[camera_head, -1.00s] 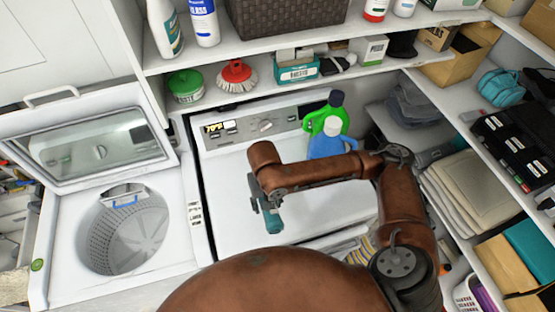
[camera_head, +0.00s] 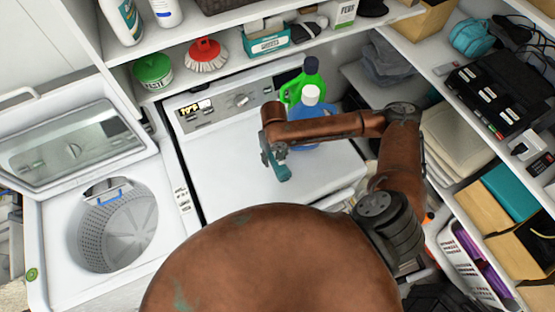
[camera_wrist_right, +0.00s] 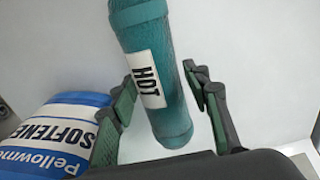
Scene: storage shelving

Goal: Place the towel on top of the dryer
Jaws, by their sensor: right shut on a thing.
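The towel looks like a teal roll with a white "HOT" label. It fills the middle of the right wrist view (camera_wrist_right: 160,75) and shows small in the head view (camera_head: 281,173). The dryer (camera_head: 225,178) is the white machine in the centre, with a flat top and a control panel at its back. My right gripper (camera_head: 271,158) is shut on the towel over the dryer's top, a finger on each side in the wrist view. I cannot tell whether the towel touches the dryer. My left gripper is not in view.
A blue softener bottle (camera_head: 310,122) and a green bottle (camera_head: 292,92) stand at the dryer's back right. An open-lidded washer (camera_head: 165,215) is on the left. Shelves with a red brush (camera_head: 206,55) run behind, and loaded shelving stands right. The dryer's left top is clear.

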